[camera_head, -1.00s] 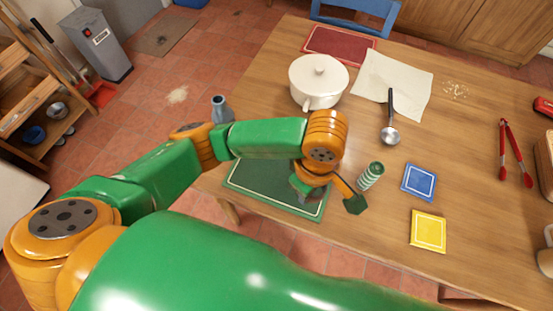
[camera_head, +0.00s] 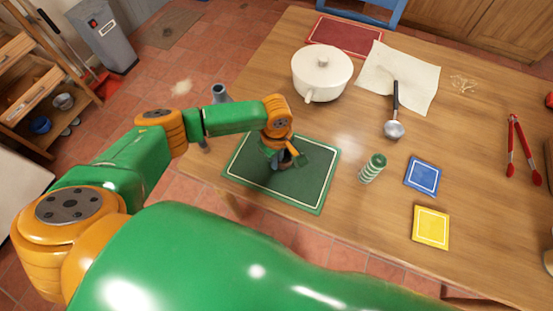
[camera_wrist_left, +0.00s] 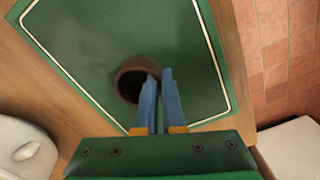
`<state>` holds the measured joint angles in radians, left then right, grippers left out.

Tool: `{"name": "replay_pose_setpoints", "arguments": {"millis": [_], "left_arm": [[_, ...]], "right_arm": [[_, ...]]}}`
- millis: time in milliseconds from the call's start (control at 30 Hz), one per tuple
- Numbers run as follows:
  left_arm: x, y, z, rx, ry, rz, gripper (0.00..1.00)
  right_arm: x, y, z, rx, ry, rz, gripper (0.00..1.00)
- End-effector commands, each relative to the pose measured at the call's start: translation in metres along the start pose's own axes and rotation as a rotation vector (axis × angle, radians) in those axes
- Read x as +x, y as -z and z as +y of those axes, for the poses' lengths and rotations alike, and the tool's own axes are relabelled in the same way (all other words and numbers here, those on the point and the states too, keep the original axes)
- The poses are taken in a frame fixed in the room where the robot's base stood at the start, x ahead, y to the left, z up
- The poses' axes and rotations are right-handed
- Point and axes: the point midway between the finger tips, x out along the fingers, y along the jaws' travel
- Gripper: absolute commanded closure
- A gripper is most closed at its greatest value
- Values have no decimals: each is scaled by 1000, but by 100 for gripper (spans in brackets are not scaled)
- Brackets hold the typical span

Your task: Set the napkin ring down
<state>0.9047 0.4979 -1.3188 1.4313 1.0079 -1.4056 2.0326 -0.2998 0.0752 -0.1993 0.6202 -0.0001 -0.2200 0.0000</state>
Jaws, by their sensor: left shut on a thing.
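The napkin ring (camera_wrist_left: 124,72) is a brown, dark-hollowed ring in the left wrist view, over the green placemat with a pale border line (camera_wrist_left: 85,50). My left gripper (camera_wrist_left: 160,76) is shut on the ring's wall at its right side. In the head view my left gripper (camera_head: 287,160) is over the middle of the green placemat (camera_head: 310,190), near the table's left edge. The ring is mostly hidden there by the gripper. I cannot tell whether the ring touches the mat. My right gripper is not in view.
Blue (camera_head: 422,175) and yellow (camera_head: 431,227) squares lie farther right. A white pot (camera_head: 321,76) and ladle (camera_head: 394,128) are behind.

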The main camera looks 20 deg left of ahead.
Motion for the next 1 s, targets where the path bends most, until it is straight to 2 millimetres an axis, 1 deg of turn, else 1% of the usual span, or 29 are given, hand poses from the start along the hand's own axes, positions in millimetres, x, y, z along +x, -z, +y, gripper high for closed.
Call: {"name": "replay_pose_setpoints", "arguments": {"millis": [133,167,200,233,267,567,667,900,1000], "left_arm": [[3,0,0,-1,1,-1,100],[2,0,0,-1,0,-1,86],[2,0,0,-1,0,0,75],[2,0,0,-1,0,0,67],[2,0,0,-1,0,0,64],[0,0,0,0,0,0,64],[-16,0,1,0,-2,-1,64],[-83,0,1,0,-4,0,64],[-104,0,1,0,-4,-1,64]], "right_arm": [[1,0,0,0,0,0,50],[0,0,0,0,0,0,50],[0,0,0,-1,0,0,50],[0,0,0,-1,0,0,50],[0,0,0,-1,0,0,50],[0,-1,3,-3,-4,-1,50],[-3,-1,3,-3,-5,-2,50],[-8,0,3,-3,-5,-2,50],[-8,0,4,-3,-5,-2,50]]}}
